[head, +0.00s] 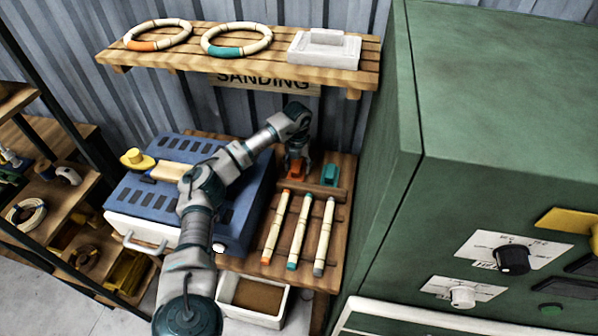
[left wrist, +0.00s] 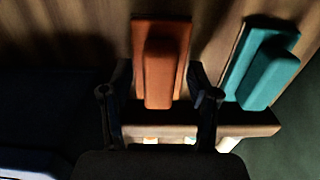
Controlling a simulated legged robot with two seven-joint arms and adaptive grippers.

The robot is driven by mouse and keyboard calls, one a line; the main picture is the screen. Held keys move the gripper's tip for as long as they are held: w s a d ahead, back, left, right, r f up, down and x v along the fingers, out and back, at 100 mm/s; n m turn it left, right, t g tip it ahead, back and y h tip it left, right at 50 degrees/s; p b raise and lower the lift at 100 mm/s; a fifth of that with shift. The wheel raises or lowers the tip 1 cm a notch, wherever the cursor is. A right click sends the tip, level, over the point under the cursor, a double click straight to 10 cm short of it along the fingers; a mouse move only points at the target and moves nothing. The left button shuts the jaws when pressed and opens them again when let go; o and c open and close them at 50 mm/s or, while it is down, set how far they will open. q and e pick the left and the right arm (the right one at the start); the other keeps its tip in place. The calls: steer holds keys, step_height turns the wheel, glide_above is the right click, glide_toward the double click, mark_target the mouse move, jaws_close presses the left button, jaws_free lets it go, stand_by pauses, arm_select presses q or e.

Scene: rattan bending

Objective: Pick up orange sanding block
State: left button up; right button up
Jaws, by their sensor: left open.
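The orange sanding block (head: 295,171) lies on the wooden bench top behind a wooden rail. In the left wrist view the orange block (left wrist: 160,65) is upright in the picture, with a raised grip on a flat base. My left gripper (head: 298,163) is over it, reaching down from above. In the left wrist view my left gripper (left wrist: 160,90) is open, with one finger on each side of the orange block's near end. I cannot tell whether the fingers touch it. My right gripper is not in view.
A teal sanding block (head: 330,175) lies just right of the orange one. Several rattan poles (head: 298,232) lie in front of the rail (head: 312,188). A blue slotted box (head: 180,205) stands left, a large green machine (head: 480,140) right, and a shelf (head: 240,60) above.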

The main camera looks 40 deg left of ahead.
mark_target(296, 164)
arm_select(q)
steer(key=shift+a+f, duration=0.15)
steer(key=shift+a, duration=0.35)
steer(key=c, duration=0.4)
steer(key=shift+s+d+r, duration=0.1)
steer(key=shift+d+r, duration=0.1)
steer(key=shift+d, duration=0.3)
jaws_close()
steer(key=shift+d, duration=0.3)
steer(key=shift+a+r, duration=0.1)
steer(key=shift+r, duration=0.1)
steer(key=r, duration=0.2)
steer(key=a+r+p, duration=0.1)
steer(key=r, duration=0.5)
steer(key=d+r, duration=0.1)
steer(key=shift+r, duration=0.4)
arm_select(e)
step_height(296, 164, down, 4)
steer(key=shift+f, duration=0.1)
